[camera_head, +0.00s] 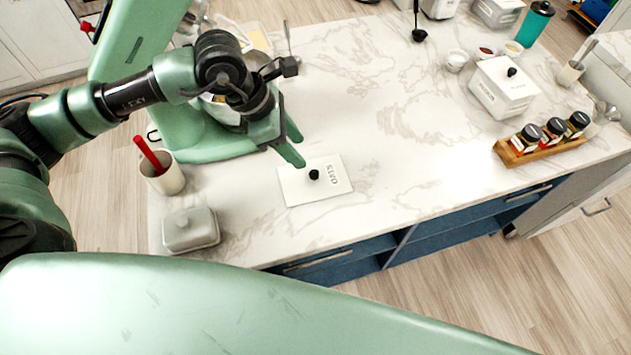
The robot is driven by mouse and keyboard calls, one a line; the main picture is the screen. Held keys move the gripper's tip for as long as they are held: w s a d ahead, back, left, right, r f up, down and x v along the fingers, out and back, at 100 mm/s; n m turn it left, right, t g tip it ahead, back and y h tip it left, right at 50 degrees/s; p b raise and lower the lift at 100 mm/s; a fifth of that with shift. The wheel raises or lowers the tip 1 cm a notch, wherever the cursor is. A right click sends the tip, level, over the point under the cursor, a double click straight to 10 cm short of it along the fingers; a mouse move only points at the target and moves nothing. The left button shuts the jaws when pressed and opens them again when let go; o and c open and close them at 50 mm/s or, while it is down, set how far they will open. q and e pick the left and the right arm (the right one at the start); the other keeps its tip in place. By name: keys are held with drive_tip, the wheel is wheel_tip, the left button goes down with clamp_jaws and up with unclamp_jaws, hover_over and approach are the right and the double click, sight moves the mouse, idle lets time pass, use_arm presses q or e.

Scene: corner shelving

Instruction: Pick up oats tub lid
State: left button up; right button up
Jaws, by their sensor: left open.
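The oats tub lid (334,174) is a flat white square plate with a black knob and the word OATS. My right gripper is not in view.
A cream crock with a red-handled tool (166,178) and a lidded grey dish (190,230) stand at the left counter edge. A white canister (502,88) and a wooden rack of jars (541,146) stand at right. The counter's middle (400,110) is clear.

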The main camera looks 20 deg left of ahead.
sight(313, 173)
use_arm(q)
drive_tip(key=f, duration=0.2)
drive_tip(key=shift+d+f, duration=0.25)
drive_tip(key=shift+f, duration=0.05)
drive_tip(key=p+x, duration=0.1)
drive_tip(key=x, duration=0.5)
drive_tip(key=shift+s+d, duration=0.1)
drive_tip(key=shift+d, duration=0.05)
drive_tip(key=shift+f, duration=0.25)
clamp_jaws()
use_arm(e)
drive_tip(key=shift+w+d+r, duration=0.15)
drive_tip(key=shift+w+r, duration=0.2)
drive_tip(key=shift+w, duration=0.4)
